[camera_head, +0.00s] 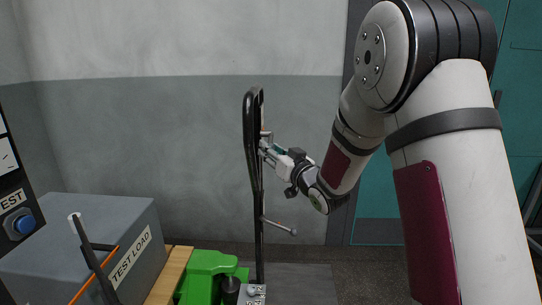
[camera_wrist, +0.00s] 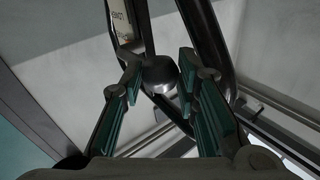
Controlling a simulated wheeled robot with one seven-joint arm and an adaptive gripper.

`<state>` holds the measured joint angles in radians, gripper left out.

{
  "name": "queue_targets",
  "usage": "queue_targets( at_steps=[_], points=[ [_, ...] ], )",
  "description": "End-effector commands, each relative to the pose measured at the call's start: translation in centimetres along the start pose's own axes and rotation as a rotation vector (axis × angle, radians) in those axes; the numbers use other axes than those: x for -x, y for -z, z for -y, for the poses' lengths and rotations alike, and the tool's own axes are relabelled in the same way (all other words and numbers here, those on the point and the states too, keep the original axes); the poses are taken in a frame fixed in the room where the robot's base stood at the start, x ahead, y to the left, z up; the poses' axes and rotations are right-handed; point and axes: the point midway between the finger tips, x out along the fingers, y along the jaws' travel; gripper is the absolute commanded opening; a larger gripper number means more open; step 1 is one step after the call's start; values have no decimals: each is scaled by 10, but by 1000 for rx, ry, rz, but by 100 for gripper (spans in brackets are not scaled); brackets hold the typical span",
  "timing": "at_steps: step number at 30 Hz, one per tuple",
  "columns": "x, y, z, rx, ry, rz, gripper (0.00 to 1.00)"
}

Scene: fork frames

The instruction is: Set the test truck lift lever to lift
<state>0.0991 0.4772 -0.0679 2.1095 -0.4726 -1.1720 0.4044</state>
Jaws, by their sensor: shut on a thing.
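The test truck is green (camera_head: 208,272), with a tall black looped handle (camera_head: 250,130) standing upright on it. The lift lever shows in the wrist view as a rounded grey metal end (camera_wrist: 160,72) between my fingers. My gripper (camera_head: 266,146) is at the upper part of the handle, on its right side. In the wrist view my gripper (camera_wrist: 160,78) has its teal-padded fingers on both sides of the lever end, shut on it. A pale label (camera_wrist: 122,20) with dark print sits beside the lever; its words are hard to read. In the head view the lever is mostly hidden by the gripper.
A grey box marked TEST LOAD (camera_head: 90,235) stands at the left on a wooden pallet (camera_head: 168,275). A dark panel with a blue button (camera_head: 24,223) is at the far left. A thin metal rod (camera_head: 280,226) sticks out from the handle's lower part. A teal door (camera_head: 375,205) is behind my arm.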

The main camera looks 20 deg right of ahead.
Motion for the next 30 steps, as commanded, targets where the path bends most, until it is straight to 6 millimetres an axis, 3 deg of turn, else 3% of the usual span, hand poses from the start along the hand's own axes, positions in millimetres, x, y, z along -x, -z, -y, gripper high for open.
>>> queue_targets(
  at_steps=[30],
  points=[
    [-5,-34,-8,159,48,-236,0]
  ],
)
